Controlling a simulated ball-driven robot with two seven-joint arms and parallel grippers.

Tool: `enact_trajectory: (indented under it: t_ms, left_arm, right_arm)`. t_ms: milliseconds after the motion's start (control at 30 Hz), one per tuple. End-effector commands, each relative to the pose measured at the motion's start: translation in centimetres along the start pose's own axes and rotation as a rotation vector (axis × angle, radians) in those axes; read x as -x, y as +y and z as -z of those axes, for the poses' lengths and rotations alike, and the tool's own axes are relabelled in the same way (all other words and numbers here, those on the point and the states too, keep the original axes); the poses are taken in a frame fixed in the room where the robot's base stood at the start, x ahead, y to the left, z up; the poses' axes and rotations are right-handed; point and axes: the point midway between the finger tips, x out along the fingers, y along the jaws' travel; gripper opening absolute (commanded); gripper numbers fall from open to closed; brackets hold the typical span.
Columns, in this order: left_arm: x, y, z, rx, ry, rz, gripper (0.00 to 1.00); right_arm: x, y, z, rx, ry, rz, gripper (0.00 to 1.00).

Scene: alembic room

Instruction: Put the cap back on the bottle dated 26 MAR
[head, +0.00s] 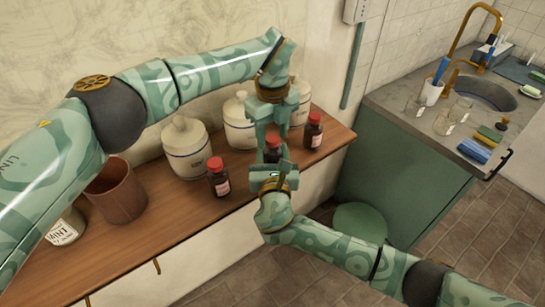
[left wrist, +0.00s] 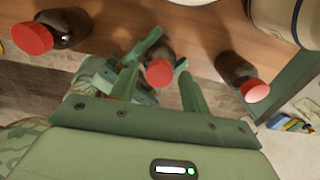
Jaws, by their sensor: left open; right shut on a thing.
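The middle dark bottle (head: 273,156) stands on the wooden shelf, and its red cap shows in the left wrist view (left wrist: 158,72). Whether this cap is seated cannot be told. My right gripper (head: 272,168) is shut on this bottle from the front. My left gripper (head: 272,134) is open above it, pointing down, its fingers on either side of the cap. A left bottle (head: 219,183) and a right bottle (head: 313,134), both with red caps, stand apart from it. The label dates are too small to read.
White lidded jars (head: 186,150) stand behind the bottles. A brown pot (head: 117,192) and a labelled jar (head: 66,229) are at the left of the shelf (head: 165,240). A sink counter (head: 400,100) with glasses and sponges is at the right, beyond a gap.

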Motion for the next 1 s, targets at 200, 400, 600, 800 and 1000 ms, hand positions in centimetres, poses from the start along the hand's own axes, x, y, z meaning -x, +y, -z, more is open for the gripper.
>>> enact_trajectory:
  t_ms: [200, 400, 600, 800, 1000]
  left_arm:
    - [-0.06, -0.01, 0.01, 0.000, 0.000, 0.000, 0.47]
    - [-0.05, 0.00, 0.01, 0.000, 0.000, 0.000, 0.02]
    - [-0.04, 0.00, 0.01, -0.009, 0.000, 0.000, 0.01]
    - [0.01, -0.03, -0.03, -0.362, -0.002, -0.001, 0.01]
    - [-0.07, -0.05, -0.02, -0.983, -0.002, -0.001, 0.01]
  right_arm:
    - [0.01, -0.01, 0.06, 0.000, 0.001, 0.000, 0.00]
    - [0.01, -0.01, 0.06, 0.000, 0.001, 0.000, 0.00]
    - [0.02, 0.00, 0.06, 0.000, 0.001, 0.000, 0.00]
    - [0.02, 0.01, 0.06, 0.000, 0.001, 0.000, 0.00]
    - [0.02, 0.01, 0.07, 0.000, 0.001, -0.001, 0.00]
